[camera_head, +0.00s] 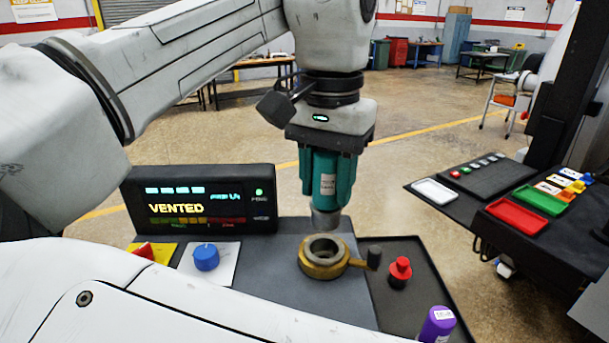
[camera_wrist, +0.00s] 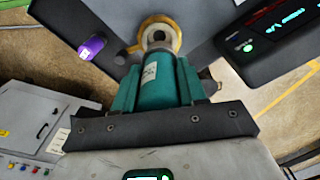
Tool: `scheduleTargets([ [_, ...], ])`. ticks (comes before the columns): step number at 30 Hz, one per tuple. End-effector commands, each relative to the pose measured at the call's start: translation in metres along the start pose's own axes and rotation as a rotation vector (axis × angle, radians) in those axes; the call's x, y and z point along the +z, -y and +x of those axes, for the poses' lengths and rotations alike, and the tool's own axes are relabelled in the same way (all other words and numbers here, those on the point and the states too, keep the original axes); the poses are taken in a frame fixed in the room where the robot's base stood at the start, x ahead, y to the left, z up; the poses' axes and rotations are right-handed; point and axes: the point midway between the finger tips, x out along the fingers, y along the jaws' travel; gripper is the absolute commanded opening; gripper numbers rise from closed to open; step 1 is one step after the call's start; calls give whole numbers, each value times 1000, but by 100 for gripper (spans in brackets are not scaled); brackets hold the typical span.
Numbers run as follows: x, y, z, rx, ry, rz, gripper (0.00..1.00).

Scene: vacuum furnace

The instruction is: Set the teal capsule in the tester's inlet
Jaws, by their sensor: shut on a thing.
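The teal capsule (camera_head: 328,180) hangs upright in my gripper (camera_head: 330,172), which is shut on it. Its grey metal lower end points down, a little above the tester's inlet (camera_head: 323,256), a brass ring with a grey collar and a dark hole. The capsule appears apart from the inlet. In the wrist view the capsule (camera_wrist: 157,82) lies between the teal fingers, with the inlet ring (camera_wrist: 160,37) beyond its end. The tester's display (camera_head: 200,200) reads VENTED.
A purple capsule (camera_head: 437,325) stands at the front right. A side table (camera_head: 460,210) with trays is at right.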

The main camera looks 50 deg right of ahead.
Motion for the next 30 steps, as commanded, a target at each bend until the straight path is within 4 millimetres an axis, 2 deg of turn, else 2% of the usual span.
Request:
scheduleTargets([
  [30,0,0,55,0,1,-1,0],
])
